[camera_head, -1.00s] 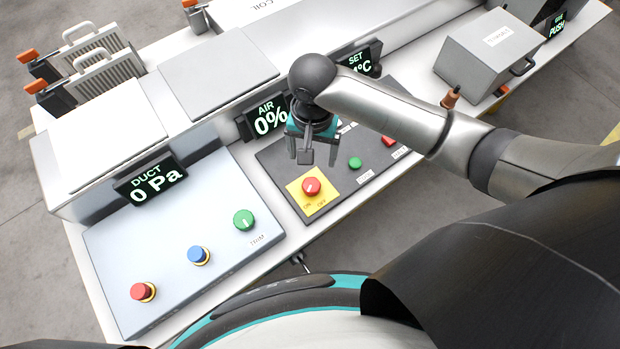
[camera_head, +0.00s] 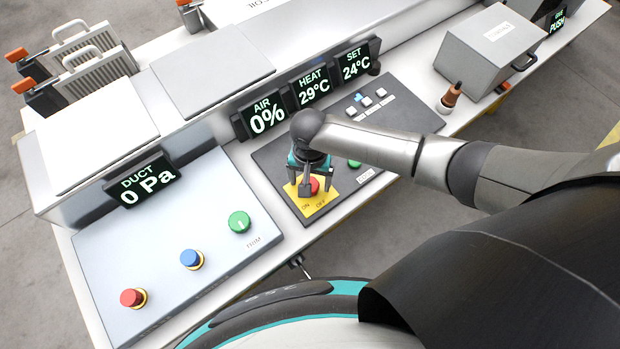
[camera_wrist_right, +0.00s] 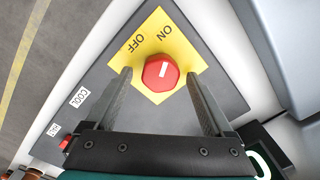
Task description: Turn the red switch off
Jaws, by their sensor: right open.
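The red switch (camera_wrist_right: 160,72) is a round-edged red knob with a white line on its face, on a yellow plate (camera_wrist_right: 185,38) marked ON and OFF. In the right wrist view the line points roughly toward ON. In the head view the red switch (camera_head: 315,184) is partly hidden by my right gripper (camera_head: 309,188). My right gripper is open; in the wrist view its fingertips (camera_wrist_right: 158,76) are on either side of the knob, with visible gaps. Whether a finger touches it, I cannot tell. My left gripper is not in view.
The dark panel (camera_head: 410,118) also carries a green button (camera_head: 354,163) and white switches (camera_head: 367,101). AIR, HEAT and SET displays (camera_head: 314,86) stand behind it. The light panel (camera_head: 110,240) at left has red, blue and green knobs. A brown-handled item (camera_head: 451,95) stands at right.

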